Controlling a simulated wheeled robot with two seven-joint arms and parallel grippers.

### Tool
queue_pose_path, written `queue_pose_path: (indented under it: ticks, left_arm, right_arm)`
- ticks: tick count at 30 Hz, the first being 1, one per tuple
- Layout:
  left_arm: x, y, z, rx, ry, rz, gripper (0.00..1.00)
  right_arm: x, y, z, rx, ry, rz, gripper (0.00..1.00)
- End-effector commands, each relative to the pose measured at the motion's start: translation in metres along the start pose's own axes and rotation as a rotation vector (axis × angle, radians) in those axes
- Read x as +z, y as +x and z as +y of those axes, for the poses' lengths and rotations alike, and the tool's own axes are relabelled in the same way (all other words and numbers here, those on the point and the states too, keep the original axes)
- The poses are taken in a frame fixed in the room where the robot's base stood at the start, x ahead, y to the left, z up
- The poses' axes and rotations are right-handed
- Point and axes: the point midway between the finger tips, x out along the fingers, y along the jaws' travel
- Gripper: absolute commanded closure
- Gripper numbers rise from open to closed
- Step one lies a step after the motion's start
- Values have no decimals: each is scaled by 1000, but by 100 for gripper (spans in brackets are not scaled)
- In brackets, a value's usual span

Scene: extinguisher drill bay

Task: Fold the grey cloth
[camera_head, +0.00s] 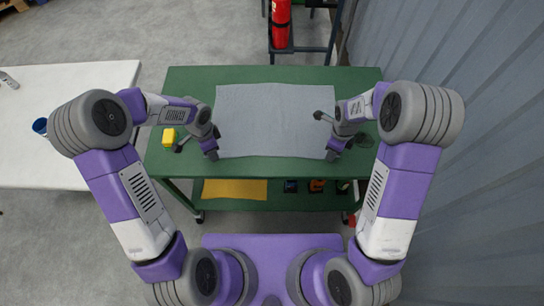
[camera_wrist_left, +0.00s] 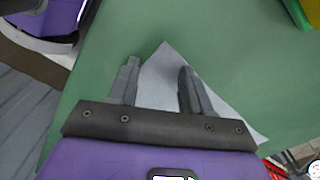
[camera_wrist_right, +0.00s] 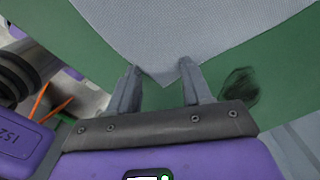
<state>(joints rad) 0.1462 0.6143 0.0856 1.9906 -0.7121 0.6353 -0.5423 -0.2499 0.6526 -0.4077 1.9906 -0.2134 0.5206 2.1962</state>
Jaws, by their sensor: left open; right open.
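The grey cloth (camera_head: 273,115) lies flat and spread out on the green table (camera_head: 200,80). My left gripper (camera_head: 213,157) is at its near left corner. In the left wrist view the open fingers (camera_wrist_left: 158,85) stand on either side of that pale corner (camera_wrist_left: 160,75). My right gripper (camera_head: 331,156) is at the near right corner. In the right wrist view its open fingers (camera_wrist_right: 160,82) straddle the cloth's corner (camera_wrist_right: 180,55). Whether the fingers touch the cloth cannot be told. Neither gripper holds anything.
A dark patch (camera_wrist_right: 240,88) marks the tabletop at right. A lower shelf holds a yellow sheet (camera_head: 235,189). A white table (camera_head: 60,85) is at left, a grey wall (camera_head: 470,150) at right, a red extinguisher (camera_head: 281,25) behind.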

Motion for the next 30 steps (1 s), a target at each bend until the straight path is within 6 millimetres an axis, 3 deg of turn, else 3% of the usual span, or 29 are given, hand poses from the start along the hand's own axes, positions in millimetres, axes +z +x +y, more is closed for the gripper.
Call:
queue_pose_path:
  ticks: [2, 21, 30]
  left_arm:
    - [0, 0, 0, 1, 0, -1, 52]
    - [1, 1, 0, 2, 0, -2, 100]
    - [1, 1, 0, 2, -1, -2, 100]
  right_arm:
    - [0, 1, 0, 1, 0, 1, 52]
    - [-1, 1, 1, 2, 0, 2, 100]
    - [-1, 1, 0, 2, 1, 2, 100]
